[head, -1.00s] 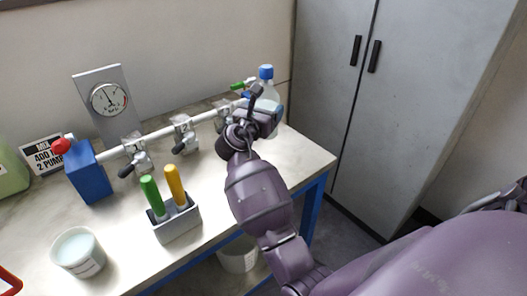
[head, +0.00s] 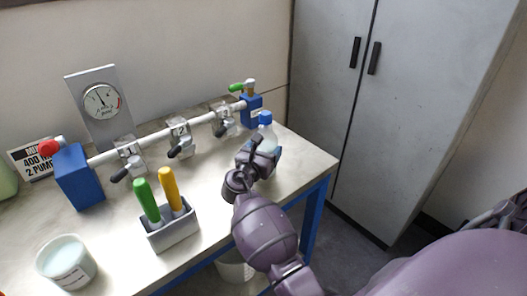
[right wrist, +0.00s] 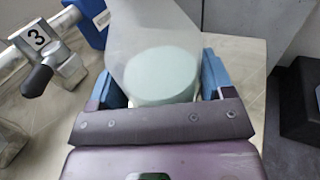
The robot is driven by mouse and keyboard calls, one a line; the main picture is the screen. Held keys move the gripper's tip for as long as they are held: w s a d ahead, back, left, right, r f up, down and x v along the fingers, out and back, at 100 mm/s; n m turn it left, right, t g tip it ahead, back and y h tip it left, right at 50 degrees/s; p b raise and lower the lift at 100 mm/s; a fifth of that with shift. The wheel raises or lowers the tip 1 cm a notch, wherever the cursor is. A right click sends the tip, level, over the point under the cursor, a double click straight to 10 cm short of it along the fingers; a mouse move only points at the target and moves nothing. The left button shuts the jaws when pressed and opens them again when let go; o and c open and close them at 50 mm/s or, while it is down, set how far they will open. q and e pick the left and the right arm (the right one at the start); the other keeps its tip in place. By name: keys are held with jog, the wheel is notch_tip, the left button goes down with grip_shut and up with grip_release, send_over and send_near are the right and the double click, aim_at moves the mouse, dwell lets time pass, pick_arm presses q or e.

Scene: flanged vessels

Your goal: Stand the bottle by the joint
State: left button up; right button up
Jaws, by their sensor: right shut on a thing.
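The bottle is clear with a blue cap (head: 265,118) and stands out near the right end of the bench in the head view. My right gripper (head: 262,152) is shut on it and hides most of its body. In the right wrist view the translucent bottle (right wrist: 160,70), with pale green liquid in it, sits between the blue fingers of the gripper (right wrist: 165,85). The pipe (head: 170,132) runs along the back with joints tagged 1 (head: 128,155), 2 (head: 180,138) and 3 (head: 225,120). Joint 3 also shows in the right wrist view (right wrist: 45,50). My left gripper is not in view.
A grey holder (head: 172,232) with a green and a yellow handled tool stands at the front. A white tub (head: 66,262) is at front left. A gauge panel (head: 100,105) and blue end blocks (head: 78,178) are behind. Grey cabinet doors (head: 400,110) stand to the right.

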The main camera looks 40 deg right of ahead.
jog(key=shift+f, duration=0.1)
dwell(0.3)
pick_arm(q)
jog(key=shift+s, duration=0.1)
pick_arm(e)
jog(key=o, duration=1.2)
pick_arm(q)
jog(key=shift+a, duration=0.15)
